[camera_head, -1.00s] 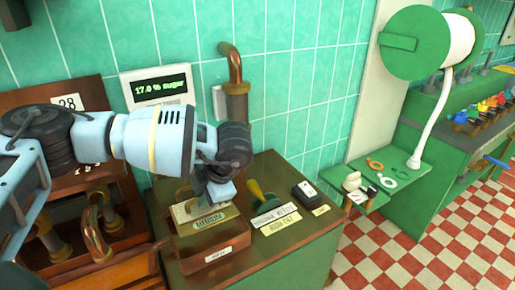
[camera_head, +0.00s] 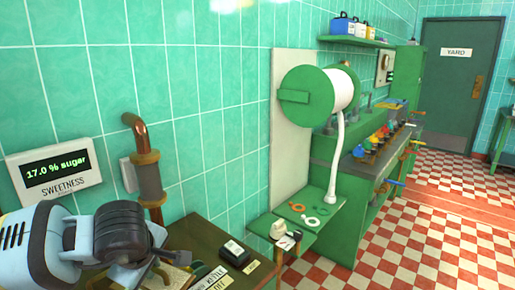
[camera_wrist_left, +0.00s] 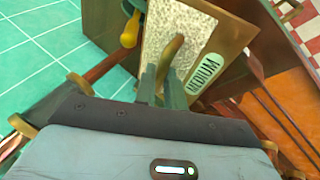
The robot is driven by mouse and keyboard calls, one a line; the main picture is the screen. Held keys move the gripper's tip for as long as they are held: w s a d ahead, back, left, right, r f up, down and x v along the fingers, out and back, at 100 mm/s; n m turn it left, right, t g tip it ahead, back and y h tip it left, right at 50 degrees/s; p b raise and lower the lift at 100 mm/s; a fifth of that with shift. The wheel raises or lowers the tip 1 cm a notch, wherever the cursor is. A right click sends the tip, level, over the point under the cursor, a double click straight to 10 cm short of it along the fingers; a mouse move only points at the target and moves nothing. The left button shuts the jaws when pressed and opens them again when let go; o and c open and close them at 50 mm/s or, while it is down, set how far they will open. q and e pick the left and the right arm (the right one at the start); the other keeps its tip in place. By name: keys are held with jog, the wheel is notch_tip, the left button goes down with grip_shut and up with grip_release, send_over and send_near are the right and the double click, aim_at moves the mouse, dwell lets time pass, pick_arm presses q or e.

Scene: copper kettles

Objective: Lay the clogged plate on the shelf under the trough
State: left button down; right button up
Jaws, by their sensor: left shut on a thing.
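My left gripper (camera_wrist_left: 162,88) is shut on the handle of a speckled plate with a green MEDIUM label (camera_wrist_left: 158,40), seen in the left wrist view. In the head view this gripper (camera_head: 160,258) is at the bottom left, above the brown-topped cabinet, and the plate is mostly hidden or cut off. The speckles look like clogged holes, but I cannot be sure. A long green trough-like bench (camera_head: 348,150) stands farther right along the wall. I cannot clearly make out a shelf under it. My right gripper is not in view.
The cabinet top (camera_head: 205,236) carries a small black box (camera_head: 234,252) and labels. A yellow-handled tool (camera_wrist_left: 130,32) is close beside the plate. A small green side shelf (camera_head: 270,222) holds rings, below a large spool (camera_head: 320,92). The checkered floor (camera_head: 400,235) is clear.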

pick_arm(q)
jog(key=m+h, duration=0.1)
jog(key=r+m, duration=0.1)
jog(key=m, duration=0.1)
jog(key=d+r+m+h, duration=0.1)
jog(key=shift+w+r+m+h, duration=0.2)
jog(key=shift+w+m+h, duration=0.1)
jog(key=shift+w+m, duration=0.1)
jog(key=r+m, duration=0.1)
jog(key=m+h, duration=0.1)
jog(key=m, duration=0.1)
jog(key=shift+w+d+r+h, duration=0.15)
jog(key=shift+r+h, duration=0.15)
jog(key=shift+r, duration=0.1)
jog(key=shift+w+a+r+m+g+h, duration=0.15)
jog(key=shift+r+m+g+h, duration=0.45)
jog(key=shift+m, duration=0.6)
jog(key=shift+w+a+r+m+g+h, duration=0.15)
jog(key=shift+r+m+g+h, duration=0.1)
jog(key=shift+r+m, duration=0.75)
jog(key=shift+w+a+r+m+g+h, duration=0.15)
jog(key=shift+r+m+g+h, duration=0.25)
jog(key=shift+m, duration=1)
jog(key=shift+d, duration=0.1)
